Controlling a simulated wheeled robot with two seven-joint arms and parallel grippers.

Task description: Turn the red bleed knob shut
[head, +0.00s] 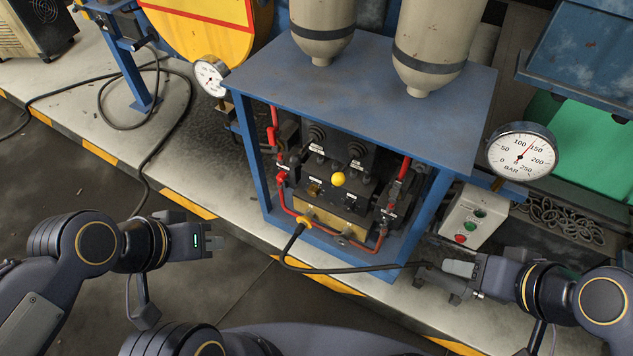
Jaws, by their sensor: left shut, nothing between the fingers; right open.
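A blue-framed hydraulic unit (370,80) stands on the raised floor in the middle of the head view. Inside it is a dark valve block with red pipes. A small red knob-like part (281,177) shows at its left side; it is too small to tell surely whether this is the bleed knob or how far it is turned. My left gripper (220,242) is shut and empty, left of the unit and apart from it. My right gripper (432,276) is open, in front of the unit's lower right corner, close to the black hose (345,269).
A yellow ball knob (338,179) and red handles (405,168) sit in the unit. Gauges hang left (210,76) and right (521,150). A button box (473,217) stands right. The hose's yellow end (303,223) meets the unit's front. Floor between my arms is clear.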

